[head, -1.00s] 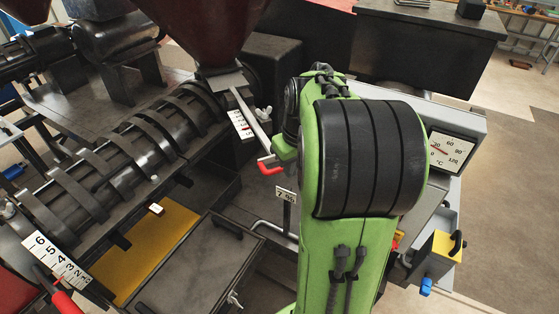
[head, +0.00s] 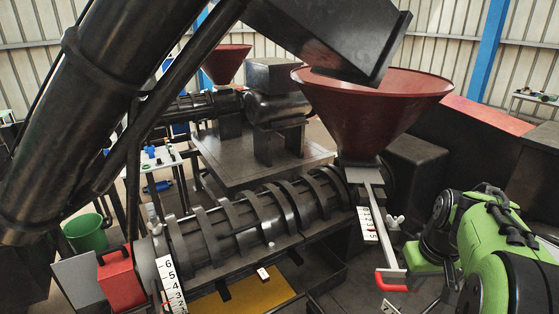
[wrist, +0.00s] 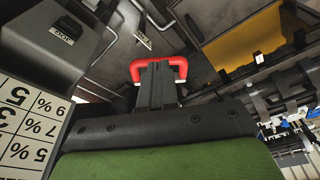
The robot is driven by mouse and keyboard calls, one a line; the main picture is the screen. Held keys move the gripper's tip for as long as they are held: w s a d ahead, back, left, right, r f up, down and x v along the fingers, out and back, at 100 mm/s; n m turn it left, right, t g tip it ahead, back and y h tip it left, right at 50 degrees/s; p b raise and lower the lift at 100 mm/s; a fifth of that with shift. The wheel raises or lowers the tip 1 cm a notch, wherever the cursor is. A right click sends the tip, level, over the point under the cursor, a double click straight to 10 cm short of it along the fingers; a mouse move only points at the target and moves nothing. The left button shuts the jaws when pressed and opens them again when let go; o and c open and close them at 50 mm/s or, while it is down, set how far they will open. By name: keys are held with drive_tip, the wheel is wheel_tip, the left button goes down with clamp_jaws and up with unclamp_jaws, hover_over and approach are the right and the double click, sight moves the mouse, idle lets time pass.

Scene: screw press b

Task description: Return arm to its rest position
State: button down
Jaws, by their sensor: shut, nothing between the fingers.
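My green arm (head: 495,245) is folded at the right edge of the head view, partly cut off by the frame. In the wrist view my gripper (wrist: 157,78) shows as dark fingers, closed together and empty. A red handle (wrist: 158,62) frames the fingertips in that view; whether they touch it, I cannot tell. In the head view the red handle (head: 391,283) is at the lower end of a flat metal slide bar (head: 380,225) under the red hopper (head: 375,115), close to the left of my arm.
The black press barrel (head: 240,230) lies left of my arm, with a numbered scale (head: 169,285) at its end. A big dark chute (head: 90,120) crosses the upper left. A yellow plate (head: 245,297) lies below the barrel. A percent-marked panel (wrist: 30,130) is at left in the wrist view.

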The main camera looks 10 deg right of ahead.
drive_tip(key=s+a+f+n+t+b, duration=0.1)
drive_tip(key=s+a+f+b, duration=0.1)
drive_tip(key=s+a, duration=0.4)
drive_tip(key=s+a+f+n+t+b, duration=0.1)
drive_tip(key=s+a+b, duration=0.4)
drive_tip(key=a, duration=0.9)
drive_tip(key=shift+s+a+f+t, duration=0.15)
drive_tip(key=shift+s+f+t, duration=0.45)
drive_tip(key=shift+s+f, duration=0.15)
drive_tip(key=shift+r, duration=0.1)
idle(0.6)
